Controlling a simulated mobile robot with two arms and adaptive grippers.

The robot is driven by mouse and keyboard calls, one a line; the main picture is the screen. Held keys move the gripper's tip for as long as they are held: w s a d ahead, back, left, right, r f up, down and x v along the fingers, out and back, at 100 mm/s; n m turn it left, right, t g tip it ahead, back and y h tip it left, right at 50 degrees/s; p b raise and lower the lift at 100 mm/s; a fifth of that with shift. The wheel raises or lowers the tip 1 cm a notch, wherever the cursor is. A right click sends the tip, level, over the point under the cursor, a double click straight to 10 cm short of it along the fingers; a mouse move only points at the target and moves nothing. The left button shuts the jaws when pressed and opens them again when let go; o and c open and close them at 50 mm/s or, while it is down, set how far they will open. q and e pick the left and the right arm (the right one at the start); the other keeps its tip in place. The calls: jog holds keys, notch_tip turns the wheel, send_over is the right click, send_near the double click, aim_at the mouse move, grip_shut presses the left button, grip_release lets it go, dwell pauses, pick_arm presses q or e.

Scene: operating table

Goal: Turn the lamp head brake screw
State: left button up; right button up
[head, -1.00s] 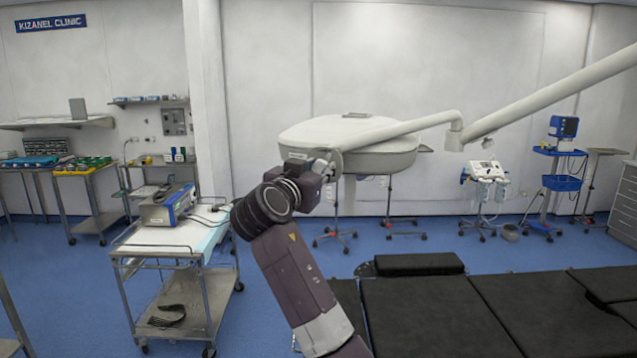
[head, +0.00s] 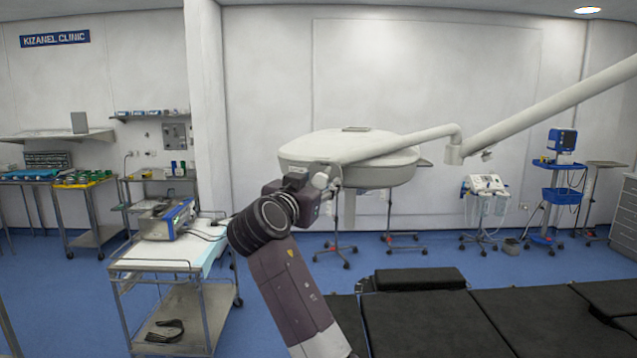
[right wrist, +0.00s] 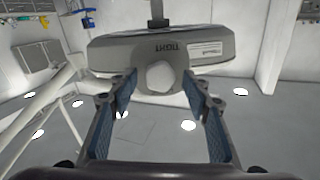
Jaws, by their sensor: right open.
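The white lamp head (head: 350,150) hangs from its jointed arm in the middle of the head view. In the right wrist view, the lamp head's grey housing (right wrist: 120,52) bears the word TIGHT, upside down. Just below that word is the pale, rounded brake screw (right wrist: 160,77). My right gripper (right wrist: 159,86) is open, with one finger on each side of the screw; I cannot tell whether they touch it. In the head view my right gripper (head: 322,180) is at the lamp head's lower left edge, where the screw is hard to make out. My left gripper is not in view.
The lamp's support arm (head: 545,110) runs to the upper right. A black operating table (head: 430,320) fills the lower right. A steel cart (head: 160,262) with a blue-and-grey device (head: 165,220) stands at the left. Wheeled equipment stands along the back wall.

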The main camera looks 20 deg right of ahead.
jog(key=v, duration=0.7)
jog(key=shift+f, duration=0.1)
